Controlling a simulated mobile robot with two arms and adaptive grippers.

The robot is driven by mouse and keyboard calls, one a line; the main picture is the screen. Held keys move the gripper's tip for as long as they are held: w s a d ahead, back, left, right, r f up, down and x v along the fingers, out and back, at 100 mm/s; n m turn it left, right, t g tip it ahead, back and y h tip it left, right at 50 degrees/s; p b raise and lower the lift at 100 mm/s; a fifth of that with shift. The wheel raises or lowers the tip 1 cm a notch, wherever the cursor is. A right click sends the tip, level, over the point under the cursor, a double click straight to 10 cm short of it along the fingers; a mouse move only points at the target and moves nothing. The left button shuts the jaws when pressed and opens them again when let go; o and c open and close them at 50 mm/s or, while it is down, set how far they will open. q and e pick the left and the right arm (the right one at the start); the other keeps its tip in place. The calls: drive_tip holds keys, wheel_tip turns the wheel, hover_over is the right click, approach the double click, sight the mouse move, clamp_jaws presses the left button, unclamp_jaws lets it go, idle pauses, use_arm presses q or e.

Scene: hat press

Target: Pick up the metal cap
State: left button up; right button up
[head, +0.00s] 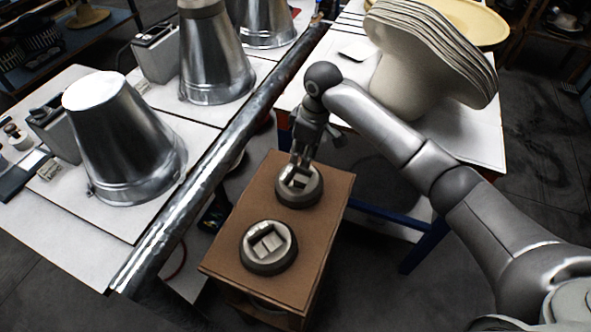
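Two round dark-rimmed caps with pale tops and raised blocky centres sit on a brown-topped stand (225,255) in the head view. The near cap (269,262) lies toward the front with nothing on it. The far cap (311,197) is under my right gripper (302,168). The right gripper points down, its fingertips at the far cap's raised centre. They partly cover it, and I cannot tell whether they touch or grip it. The far cap appears to rest on the stand. My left gripper is not in view.
Large metal cones (122,140) stand on the white table at left, edged by a long metal bar (190,190). A stack of pale hat shapes (432,52) is on the white table (470,130) at back right.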

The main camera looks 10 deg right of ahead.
hover_over(299, 179)
drive_tip(key=f, duration=0.2)
drive_tip(key=s+f, duration=0.1)
drive_tip(key=f, duration=0.1)
drive_tip(key=shift+d+f, duration=0.1)
drive_tip(key=shift+d, duration=0.15)
drive_tip(key=shift+w+f, duration=0.1)
drive_tip(key=shift+f, duration=0.2)
drive_tip(key=f, duration=0.3)
drive_tip(key=f+p, duration=0.1)
drive_tip(key=f, duration=0.1)
drive_tip(key=shift+w+a, duration=0.15)
drive_tip(key=shift+w, duration=0.2)
drive_tip(key=shift+c, duration=1.1)
clamp_jaws()
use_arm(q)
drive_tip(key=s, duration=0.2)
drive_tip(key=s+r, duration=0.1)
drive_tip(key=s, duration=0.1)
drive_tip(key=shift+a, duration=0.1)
